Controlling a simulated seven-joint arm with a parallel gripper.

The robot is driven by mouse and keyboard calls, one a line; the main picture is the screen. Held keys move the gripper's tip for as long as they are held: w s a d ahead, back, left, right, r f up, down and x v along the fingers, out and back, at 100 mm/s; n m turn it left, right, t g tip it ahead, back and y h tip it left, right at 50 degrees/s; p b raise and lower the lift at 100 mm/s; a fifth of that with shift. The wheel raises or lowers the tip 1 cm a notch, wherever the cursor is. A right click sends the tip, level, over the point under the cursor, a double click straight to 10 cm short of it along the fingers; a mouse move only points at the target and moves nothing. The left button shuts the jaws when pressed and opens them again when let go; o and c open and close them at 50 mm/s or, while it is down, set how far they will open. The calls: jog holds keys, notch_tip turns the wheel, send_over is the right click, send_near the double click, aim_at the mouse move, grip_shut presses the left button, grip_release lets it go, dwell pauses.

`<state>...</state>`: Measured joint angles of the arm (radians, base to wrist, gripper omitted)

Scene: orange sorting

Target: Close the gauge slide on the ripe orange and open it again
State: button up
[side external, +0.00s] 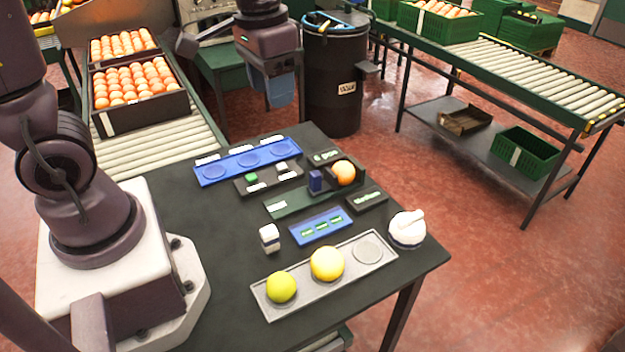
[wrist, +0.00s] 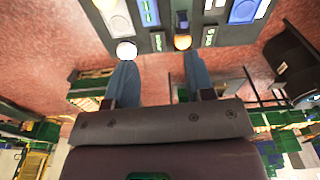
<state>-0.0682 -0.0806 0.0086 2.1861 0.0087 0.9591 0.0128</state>
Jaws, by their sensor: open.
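The orange fruit (side external: 343,172) sits at the right end of the gauge, a dark green base (side external: 288,204) on the black table. The blue slide block (side external: 315,181) stands on the base left of the orange, with a small gap between them. In the wrist view the orange (wrist: 182,41) shows near the top, close to one fingertip in the picture. My gripper (side external: 282,100) hangs above and behind the table, pointing down, open and empty, well apart from the gauge. Its two blue-grey fingers are spread in the wrist view (wrist: 158,60).
A grey tray (side external: 293,299) holds a green-yellow fruit (side external: 281,288) and a yellow-orange fruit (side external: 327,263). A white round device (side external: 407,229), a small white block (side external: 269,238) and a blue panel (side external: 306,237) stand nearby. A blue three-recess rack (side external: 230,165) lies behind the gauge.

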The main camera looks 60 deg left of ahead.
jog(key=w+a+f+g, duration=0.2)
jog(key=w+f+g, duration=0.1)
jog(key=w+f, duration=0.4)
jog(key=g, duration=0.2)
send_near(315, 173)
jog(key=shift+m, duration=0.3)
jog(key=x, duration=1.2)
jog(key=shift+r, duration=0.1)
